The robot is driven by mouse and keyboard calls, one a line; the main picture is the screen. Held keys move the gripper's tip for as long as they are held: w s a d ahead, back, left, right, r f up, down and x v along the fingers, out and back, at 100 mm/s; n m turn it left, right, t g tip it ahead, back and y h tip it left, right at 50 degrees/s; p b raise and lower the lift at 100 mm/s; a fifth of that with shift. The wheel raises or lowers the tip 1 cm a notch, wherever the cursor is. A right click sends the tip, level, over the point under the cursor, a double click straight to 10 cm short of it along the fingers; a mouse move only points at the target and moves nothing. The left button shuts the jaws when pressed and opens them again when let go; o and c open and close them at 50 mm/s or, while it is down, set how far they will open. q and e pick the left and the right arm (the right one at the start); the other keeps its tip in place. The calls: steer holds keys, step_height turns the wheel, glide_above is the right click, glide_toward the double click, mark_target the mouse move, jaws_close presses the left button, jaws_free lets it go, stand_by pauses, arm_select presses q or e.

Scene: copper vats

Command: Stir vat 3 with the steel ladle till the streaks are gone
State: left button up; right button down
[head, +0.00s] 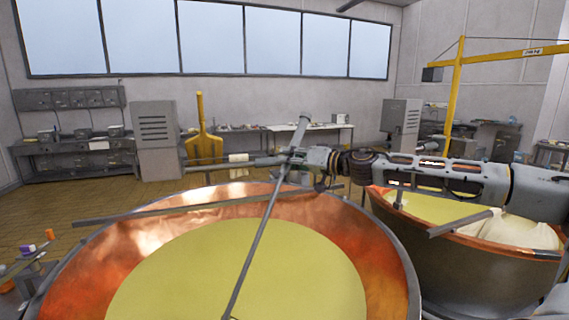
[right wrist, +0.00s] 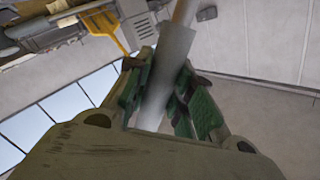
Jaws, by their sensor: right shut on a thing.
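The steel ladle (head: 262,225) is a long grey rod, tilted, its top leaning right. Its lower end runs down over the yellow liquid (head: 290,265) and out of the picture, so its bowl is hidden. My right gripper (head: 299,157) is shut on the upper handle, above the far rim of the near copper vat (head: 382,262). The right wrist view shows the handle (right wrist: 167,75) between the green-padded fingers (right wrist: 165,90). The liquid looks evenly yellow, with no clear streaks. No vat number is readable. My left gripper is out of view.
A second copper vat (head: 450,258) stands at the right, with pale yellow and whitish contents. A grey bar (head: 170,212) crosses the near vat's far left side. Small purple and orange items (head: 30,250) lie at lower left. Tiled floor (head: 70,205) is open behind.

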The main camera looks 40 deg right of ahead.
steer(key=w+d+f+m, duration=0.3)
steer(key=d+f+m, duration=0.1)
steer(key=d+f, duration=0.9)
steer(key=w+d+f+m, duration=0.3)
steer(key=d+f+m, duration=0.2)
steer(key=d+f, duration=0.8)
steer(key=shift+w+d+f+t+y, duration=0.2)
steer(key=shift+d+f+t+y, duration=0.2)
steer(key=shift+f, duration=0.3)
stand_by(1.5)
stand_by(0.9)
